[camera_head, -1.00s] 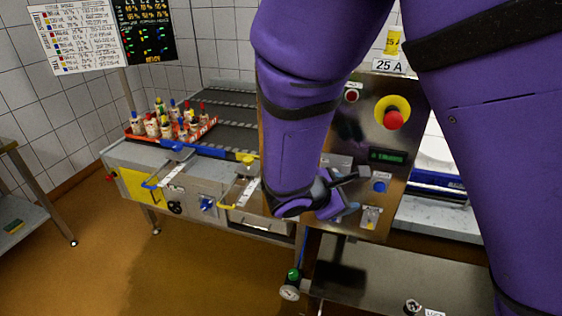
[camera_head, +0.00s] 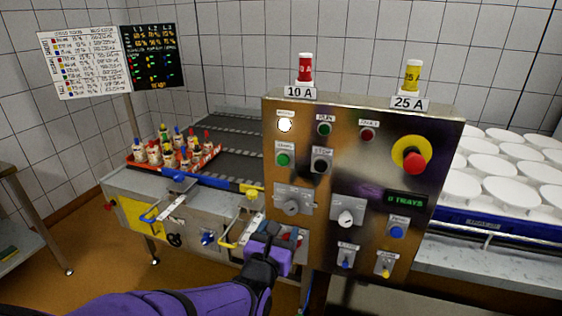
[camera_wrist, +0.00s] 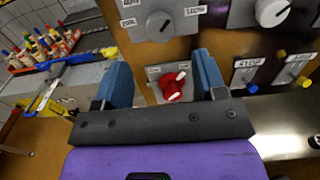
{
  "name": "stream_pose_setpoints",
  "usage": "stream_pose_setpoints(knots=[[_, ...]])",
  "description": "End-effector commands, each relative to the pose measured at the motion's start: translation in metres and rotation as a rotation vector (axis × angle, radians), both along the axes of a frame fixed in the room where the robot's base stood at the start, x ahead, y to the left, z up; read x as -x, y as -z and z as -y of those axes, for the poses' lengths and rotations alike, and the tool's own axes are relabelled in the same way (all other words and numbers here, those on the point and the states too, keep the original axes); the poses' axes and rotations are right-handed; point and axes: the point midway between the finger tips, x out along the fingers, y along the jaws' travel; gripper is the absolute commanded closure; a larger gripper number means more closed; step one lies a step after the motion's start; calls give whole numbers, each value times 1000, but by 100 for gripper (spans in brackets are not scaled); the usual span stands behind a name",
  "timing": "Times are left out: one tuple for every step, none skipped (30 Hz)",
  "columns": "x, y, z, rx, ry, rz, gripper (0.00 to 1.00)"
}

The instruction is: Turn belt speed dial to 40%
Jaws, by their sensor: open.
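A grey dial (camera_head: 291,206) sits on a plate at the lower left of the steel control panel. In the wrist view the grey dial (camera_wrist: 160,25) has percent labels around it, one reading 100%; its exact setting is too small to read. My gripper (camera_head: 278,236) is open and empty, just below this dial. In the wrist view my gripper (camera_wrist: 163,74) has its two blue fingers either side of a red switch (camera_wrist: 172,85) lower on the panel. I cannot tell whether they touch it.
A white-pointer knob (camera_head: 347,218) is right of the grey dial. A red emergency button (camera_head: 413,161), blue button (camera_head: 396,232) and small switches share the panel. A conveyor (camera_head: 235,135) with a bottle tray (camera_head: 213,152) lies left; white moulds (camera_head: 478,187) stand right.

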Motion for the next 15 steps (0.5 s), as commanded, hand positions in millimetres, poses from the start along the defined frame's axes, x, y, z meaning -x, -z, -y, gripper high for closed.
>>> stream_pose_setpoints(knots=[[-8, 0, 4, 1, 3, 2, 35], [-14, 0, 5, 1, 3, 2, 35], [-21, 0, 8, 1, 4, 2, 35], [-26, 0, 10, 1, 3, 2, 35], [-31, 0, 12, 1, 3, 2, 35], [-38, 0, 15, 1, 4, 2, 35], [-43, 0, 16, 2, 4, 2, 35], [-47, 0, 18, 1, 4, 2, 35], [-53, 0, 20, 0, 3, 1, 35], [-57, 0, 22, 0, 3, 1, 35], [-61, 0, 23, 1, 4, 2, 35], [-66, 0, 24, 0, 3, 2, 35], [-69, 0, 25, -1, 3, 1, 35], [-72, 0, 26, -1, 3, 0, 35], [-75, 0, 28, -1, 2, 0, 35]])
